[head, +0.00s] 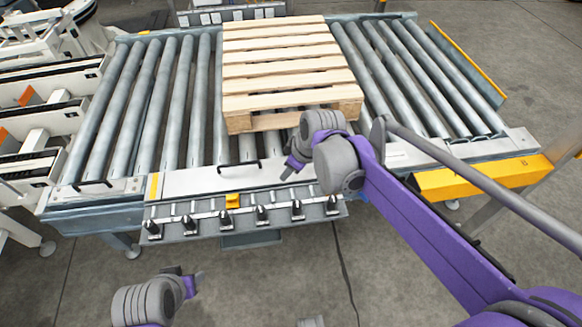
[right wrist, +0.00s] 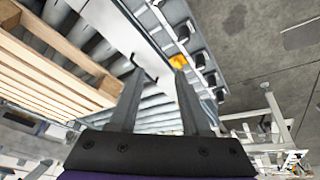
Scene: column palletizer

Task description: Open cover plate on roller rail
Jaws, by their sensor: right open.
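The silver cover plate (head: 205,181) lies flat along the front rail of the roller conveyor, with a black bar handle (head: 238,163) on it. In the right wrist view the handle (right wrist: 145,68) appears beyond my fingertips, roughly between them in the picture. My right gripper (head: 289,168) is open and empty above the right part of the plate, to the right of the handle and apart from it. It also shows in the right wrist view (right wrist: 157,92). My left gripper (head: 194,277) is low in front of the conveyor, away from the plate; its jaw opening is unclear.
A wooden pallet (head: 285,65) rests on the rollers (head: 178,100) behind the plate. A row of black fittings and an orange block (head: 232,200) sits on a bracket in front of it. Another handle (head: 94,183) is at far left. Yellow guard (head: 480,178) stands right.

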